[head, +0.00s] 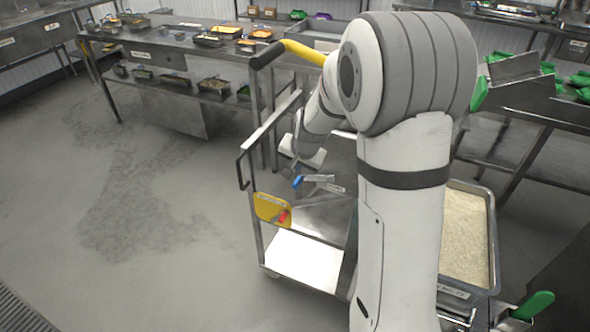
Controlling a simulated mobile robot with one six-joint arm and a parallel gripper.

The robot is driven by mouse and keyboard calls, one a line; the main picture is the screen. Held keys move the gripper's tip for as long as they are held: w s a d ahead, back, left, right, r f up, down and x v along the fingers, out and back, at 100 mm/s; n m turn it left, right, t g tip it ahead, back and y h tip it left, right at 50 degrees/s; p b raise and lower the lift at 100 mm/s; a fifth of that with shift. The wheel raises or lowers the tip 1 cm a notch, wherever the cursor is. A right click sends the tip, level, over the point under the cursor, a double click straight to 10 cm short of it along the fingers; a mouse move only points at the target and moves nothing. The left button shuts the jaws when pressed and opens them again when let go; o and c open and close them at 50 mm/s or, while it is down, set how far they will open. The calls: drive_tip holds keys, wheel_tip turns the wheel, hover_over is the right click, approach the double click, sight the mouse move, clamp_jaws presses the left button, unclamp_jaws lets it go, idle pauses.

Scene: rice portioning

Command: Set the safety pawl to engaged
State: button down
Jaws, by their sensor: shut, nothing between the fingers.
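A steel cart (305,262) stands in the middle. On its left side is a yellow plate (266,206) with a small red-tipped lever (283,216). A blue-tipped lever (297,182) on a metal bar sits above and to the right of the plate. A larger yellow lever with a black grip (268,55) reaches out above the cart, its other end hidden by my arm. No readable text tells which part is the safety pawl. My gripper (290,168) is small here, shut and empty, just above the blue-tipped lever; contact cannot be told.
A deep tray of rice (492,240) stands at the right, partly behind my arm. A steel bench (160,48) with several food pans is at the back left. Another bench (500,150) with green-handled tools is at the right. The floor (120,240) at left is clear.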

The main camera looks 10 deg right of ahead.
drive_tip(key=a+r, duration=0.4)
drive_tip(key=r, duration=0.4)
drive_tip(key=shift+s+a+r+b, duration=0.2)
drive_tip(key=shift+s+r+b, duration=0.1)
drive_tip(key=shift+r+b, duration=0.1)
drive_tip(key=s+d+n+g, duration=0.1)
drive_tip(key=s+d+n, duration=0.1)
drive_tip(key=s, duration=1.2)
drive_tip(key=s+d+r+n+g, duration=0.1)
drive_tip(key=s+d+n, duration=0.2)
drive_tip(key=s, duration=1.1)
drive_tip(key=shift+s+d+n+h, duration=0.2)
drive_tip(key=shift+n+h, duration=0.2)
drive_tip(key=shift+n, duration=0.4)
